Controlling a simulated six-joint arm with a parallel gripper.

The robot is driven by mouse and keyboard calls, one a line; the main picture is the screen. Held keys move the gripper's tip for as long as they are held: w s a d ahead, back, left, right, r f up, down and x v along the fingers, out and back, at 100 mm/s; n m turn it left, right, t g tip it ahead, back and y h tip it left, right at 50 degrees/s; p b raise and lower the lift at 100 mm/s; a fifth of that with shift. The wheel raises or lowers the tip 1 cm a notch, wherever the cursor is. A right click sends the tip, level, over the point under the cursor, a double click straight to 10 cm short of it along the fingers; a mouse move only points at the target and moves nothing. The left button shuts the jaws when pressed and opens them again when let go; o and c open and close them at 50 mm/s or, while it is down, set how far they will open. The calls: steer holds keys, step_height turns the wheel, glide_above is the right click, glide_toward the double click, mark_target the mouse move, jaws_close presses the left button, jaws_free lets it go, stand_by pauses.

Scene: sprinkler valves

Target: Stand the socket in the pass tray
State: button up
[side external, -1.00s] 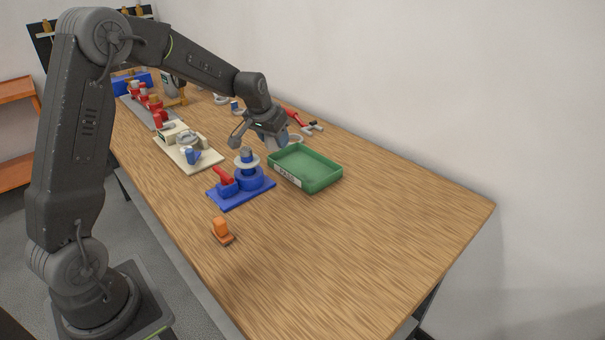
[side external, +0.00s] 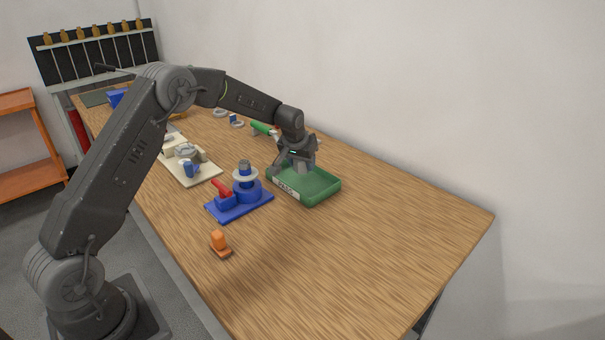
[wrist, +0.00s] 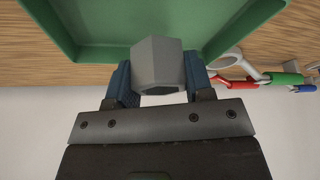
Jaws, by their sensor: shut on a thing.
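The pass tray (side external: 322,191) is a green, shallow, open box with a white label on its near left side. My gripper (side external: 292,171) is over the tray, low at its left part. In the wrist view my gripper (wrist: 159,78) is shut on the grey six-sided socket (wrist: 158,52), one blue-grey finger on each side. In that view the socket overlaps the green tray's edge (wrist: 235,28). The socket is hard to make out in the side view, and I cannot tell whether it touches the tray floor.
A blue fixture (side external: 248,192) with a red lever stands left of the tray. A cream fixture (side external: 203,172) is further back. An orange piece (side external: 219,242) sits in front. Tools with coloured handles (side external: 262,129) lie behind the tray. The table's right side is clear.

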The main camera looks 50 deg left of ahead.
mark_target(304, 180)
steer(key=shift+w+f, duration=0.1)
steer(key=shift+f, duration=1.95)
steer(key=shift+f, duration=0.15)
steer(key=o, duration=1)
